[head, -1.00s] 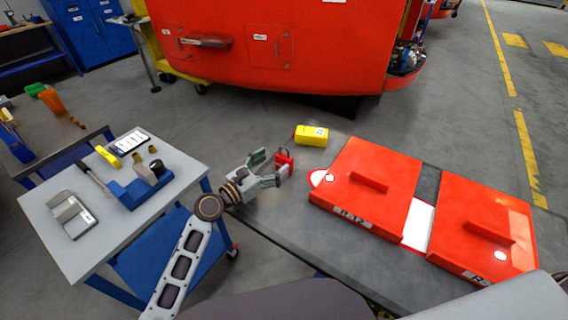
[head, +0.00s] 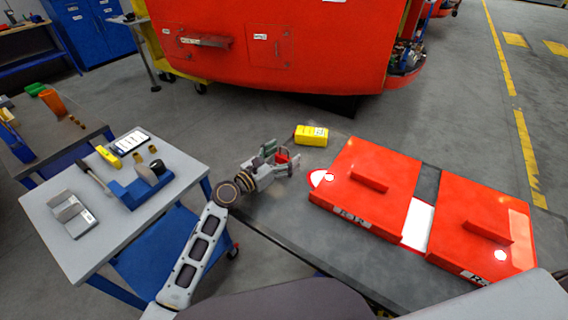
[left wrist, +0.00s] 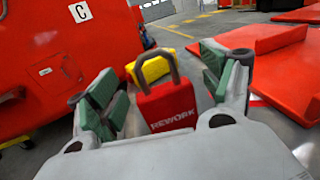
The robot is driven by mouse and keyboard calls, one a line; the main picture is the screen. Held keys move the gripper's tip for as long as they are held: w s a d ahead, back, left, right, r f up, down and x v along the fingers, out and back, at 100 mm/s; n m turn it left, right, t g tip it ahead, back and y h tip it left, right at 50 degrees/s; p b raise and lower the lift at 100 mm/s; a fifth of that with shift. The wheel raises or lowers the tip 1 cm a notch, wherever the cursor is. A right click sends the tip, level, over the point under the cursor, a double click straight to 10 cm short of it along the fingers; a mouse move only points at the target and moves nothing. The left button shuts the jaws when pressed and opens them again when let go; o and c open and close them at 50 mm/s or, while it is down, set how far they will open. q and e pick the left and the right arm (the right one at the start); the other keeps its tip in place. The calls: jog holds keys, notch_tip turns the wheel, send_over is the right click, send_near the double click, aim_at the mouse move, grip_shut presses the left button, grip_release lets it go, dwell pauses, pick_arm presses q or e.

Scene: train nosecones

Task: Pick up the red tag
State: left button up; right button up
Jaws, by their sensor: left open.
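The red tag (head: 282,158) is a small block with a grey shackle, lettered REWORK in the left wrist view (left wrist: 168,108). It stands near the far left end of the grey table. My left gripper (head: 280,156) is open, its green-padded fingers on either side of the tag. In the left wrist view the tag sits between the two fingers (left wrist: 165,92), with gaps at both sides. Its lower part is hidden by the gripper body. My right gripper is not in view.
A yellow box (head: 311,135) stands just behind the tag. Two red panels (head: 365,185) lie to the right on the grey table (head: 275,215). A cart (head: 110,215) with tools stands at the left. A large red nosecone (head: 290,50) stands behind.

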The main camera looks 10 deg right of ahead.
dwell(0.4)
pick_arm(q)
jog(key=c, duration=1.1)
jog(key=shift+r, duration=0.2)
notch_tip(320, 180, up, 8)
jog(key=shift+r+p, duration=0.15)
jog(key=shift+p, duration=1)
jog(key=shift+r, duration=0.75)
